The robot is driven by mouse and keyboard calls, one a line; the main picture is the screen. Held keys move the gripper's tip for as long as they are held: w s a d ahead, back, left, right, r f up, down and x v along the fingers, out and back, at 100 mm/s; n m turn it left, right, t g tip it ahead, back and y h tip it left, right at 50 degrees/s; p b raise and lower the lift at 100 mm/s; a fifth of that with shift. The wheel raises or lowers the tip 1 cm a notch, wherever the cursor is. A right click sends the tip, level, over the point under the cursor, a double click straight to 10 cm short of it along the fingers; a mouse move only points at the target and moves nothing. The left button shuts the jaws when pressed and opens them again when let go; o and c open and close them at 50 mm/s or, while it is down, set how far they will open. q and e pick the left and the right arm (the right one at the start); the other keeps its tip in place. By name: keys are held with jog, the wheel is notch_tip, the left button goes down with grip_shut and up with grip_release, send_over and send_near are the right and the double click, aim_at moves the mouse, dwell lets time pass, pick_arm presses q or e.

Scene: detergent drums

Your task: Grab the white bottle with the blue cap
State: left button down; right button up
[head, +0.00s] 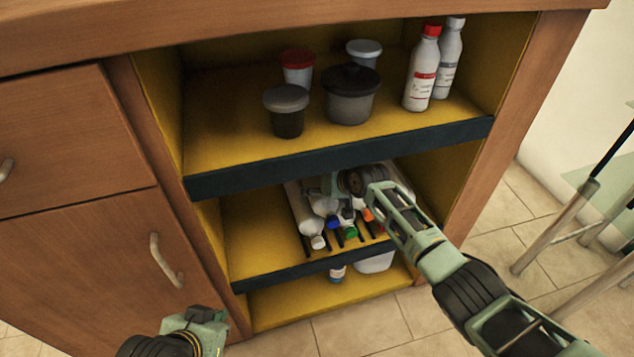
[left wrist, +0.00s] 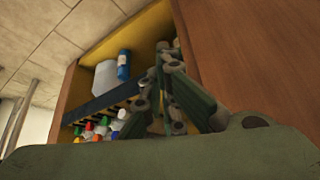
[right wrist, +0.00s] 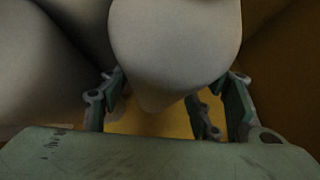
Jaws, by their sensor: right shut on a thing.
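Several bottles lie on the middle shelf with their caps toward the front. A blue cap (head: 333,221) shows among them, between a white cap (head: 318,241) and a green cap (head: 350,232). My right gripper (head: 325,188) reaches into this shelf above the bottles. In the right wrist view its fingers are shut on a pale, rounded white bottle (right wrist: 175,45). The cap of the held bottle is out of that view, so I cannot confirm its colour. My left gripper (head: 197,316) is low in front of the cabinet, empty, with its fingers together in the left wrist view (left wrist: 167,60).
The top shelf holds a dark pot (head: 350,95), lidded jars and a red-capped bottle (head: 422,70). Dark shelf lips (head: 340,160) run above and below the middle opening. A white container (head: 375,262) stands on the bottom shelf. A metal-legged stand (head: 555,228) is at the right.

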jog(key=shift+s+d+f, duration=0.15)
jog(key=shift+d+f, duration=0.2)
jog(key=shift+f, duration=0.25)
grip_shut()
jog(key=shift+r, duration=0.3)
